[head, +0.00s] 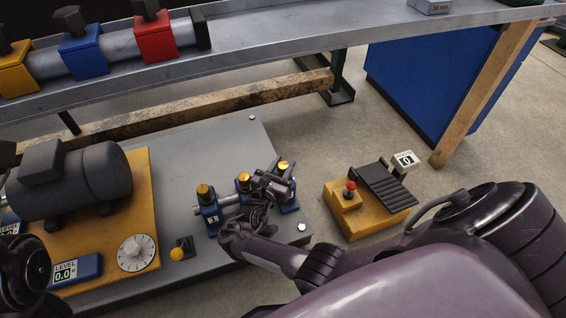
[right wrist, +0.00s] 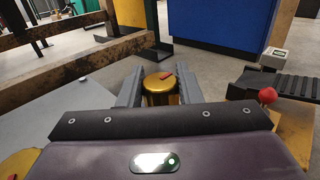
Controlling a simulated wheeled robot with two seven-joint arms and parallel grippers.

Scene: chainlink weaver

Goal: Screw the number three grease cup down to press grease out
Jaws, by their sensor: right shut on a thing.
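Three blue bearing blocks stand on a shaft on the grey plate (head: 235,143), each with a brass grease cup. The left cup (head: 204,190) and middle cup (head: 242,179) stand free of my fingers. My right gripper (head: 279,176) is at the right-hand block and shut on its cup (head: 284,165). In the right wrist view this cup (right wrist: 159,83) sits upright between the two fingers, with a red mark on its top. The block below it is mostly hidden by my gripper. Part of my left arm shows at the left edge; its gripper is not visible.
A dark motor (head: 85,180) stands on an orange base at left, with a dial (head: 136,253) and a level display (head: 70,270). A yellow pedestal with a red knob (head: 351,187) stands at right. A metal bench (head: 265,38) crosses behind.

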